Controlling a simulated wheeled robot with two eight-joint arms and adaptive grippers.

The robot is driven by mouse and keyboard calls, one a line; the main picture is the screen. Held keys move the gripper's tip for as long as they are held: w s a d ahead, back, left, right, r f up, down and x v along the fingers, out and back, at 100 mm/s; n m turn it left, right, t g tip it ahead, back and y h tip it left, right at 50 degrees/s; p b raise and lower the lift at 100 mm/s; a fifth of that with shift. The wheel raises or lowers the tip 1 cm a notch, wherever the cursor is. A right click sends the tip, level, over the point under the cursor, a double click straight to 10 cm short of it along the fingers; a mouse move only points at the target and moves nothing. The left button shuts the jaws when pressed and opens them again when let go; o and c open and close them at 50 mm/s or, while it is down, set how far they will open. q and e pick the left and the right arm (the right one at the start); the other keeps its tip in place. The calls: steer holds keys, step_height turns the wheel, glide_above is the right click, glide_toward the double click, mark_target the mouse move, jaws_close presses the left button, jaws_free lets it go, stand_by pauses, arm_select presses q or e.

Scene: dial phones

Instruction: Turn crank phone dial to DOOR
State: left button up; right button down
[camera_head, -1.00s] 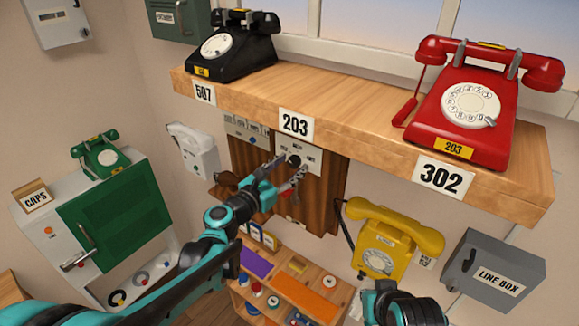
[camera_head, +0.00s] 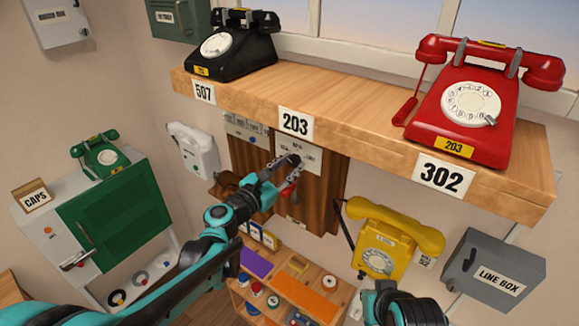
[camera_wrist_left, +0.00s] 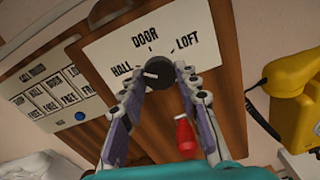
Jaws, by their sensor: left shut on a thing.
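The wooden crank phone (camera_head: 318,190) hangs on the wall below the shelf. Its white plate (camera_wrist_left: 108,52) reads HALL, DOOR and LOFT around a round black dial knob (camera_wrist_left: 155,70). A white mark on the knob lies on its left part, toward the HALL side. My left gripper (camera_head: 291,166) is at the dial, shut on the knob with one fingertip on each side, as the left wrist view (camera_wrist_left: 158,84) shows. A red handle (camera_wrist_left: 185,135) hangs below the knob, between the fingers in that picture. My right gripper (camera_head: 398,305) shows at the bottom edge, its fingers unclear.
The wooden shelf (camera_head: 365,128) with a black phone (camera_head: 233,50) and a red phone (camera_head: 470,105) juts out above the dial. A yellow phone (camera_head: 385,245) hangs to the right. A label board (camera_wrist_left: 50,100) is on the left. A low shelf unit (camera_head: 290,285) stands below.

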arm_select(q)
steer(key=m, duration=0.5)
steer(key=shift+b, duration=0.3)
steer(key=m, duration=0.5)
steer(key=shift+a, duration=0.1)
steer(key=shift+m, duration=0.3)
steer(key=o, duration=1.2)
steer(key=shift+r, duration=0.1)
steer(key=shift+c, duration=0.2)
steer(key=v, duration=1.2)
